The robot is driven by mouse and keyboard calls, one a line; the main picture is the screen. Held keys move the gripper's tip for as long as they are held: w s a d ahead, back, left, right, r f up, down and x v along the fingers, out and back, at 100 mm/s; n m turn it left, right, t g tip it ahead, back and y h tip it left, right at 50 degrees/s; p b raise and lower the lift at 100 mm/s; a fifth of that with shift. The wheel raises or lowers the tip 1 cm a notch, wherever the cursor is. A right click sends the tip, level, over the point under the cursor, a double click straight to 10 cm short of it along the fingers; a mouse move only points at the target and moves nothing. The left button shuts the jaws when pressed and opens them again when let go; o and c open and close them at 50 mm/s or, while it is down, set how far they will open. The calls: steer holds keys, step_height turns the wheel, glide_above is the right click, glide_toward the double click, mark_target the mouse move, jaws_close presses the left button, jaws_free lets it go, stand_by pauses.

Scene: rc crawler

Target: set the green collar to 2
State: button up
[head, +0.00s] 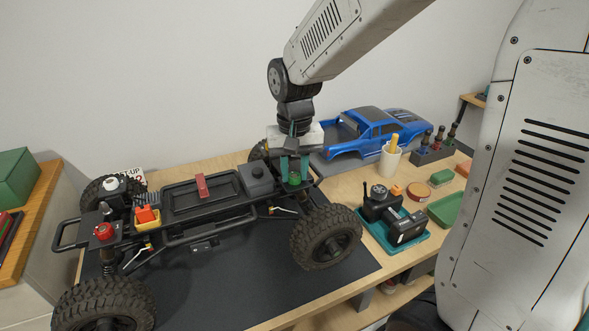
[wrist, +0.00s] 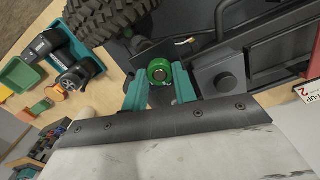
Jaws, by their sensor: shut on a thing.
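The green collar (wrist: 159,72) is a round green ring with a dark centre, on the crawler chassis near a front wheel. It also shows in the head view (head: 294,178), low between the fingers. My gripper (head: 294,168) points down over it with its teal fingers on either side. In the wrist view my gripper (wrist: 160,88) has the collar between its two fingertips, shut on it. The marks on the collar are too small to read.
The crawler chassis (head: 205,205) stands on a dark mat (head: 215,290). A second collar, red (head: 103,231), is at its left end.

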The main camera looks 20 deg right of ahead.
mark_target(295, 176)
steer(key=o, duration=1)
steer(key=shift+c, duration=0.2)
step_height(295, 176, up, 8)
steer(key=shift+f, duration=0.1)
steer(key=s+d+r+n, duration=0.1)
steer(key=s, duration=1)
steer(key=s+d+n+t, duration=0.1)
steer(key=s+d+n, duration=0.1)
steer(key=s, duration=0.9)
steer(key=shift+s+r, duration=0.2)
steer(key=shift+r, duration=0.2)
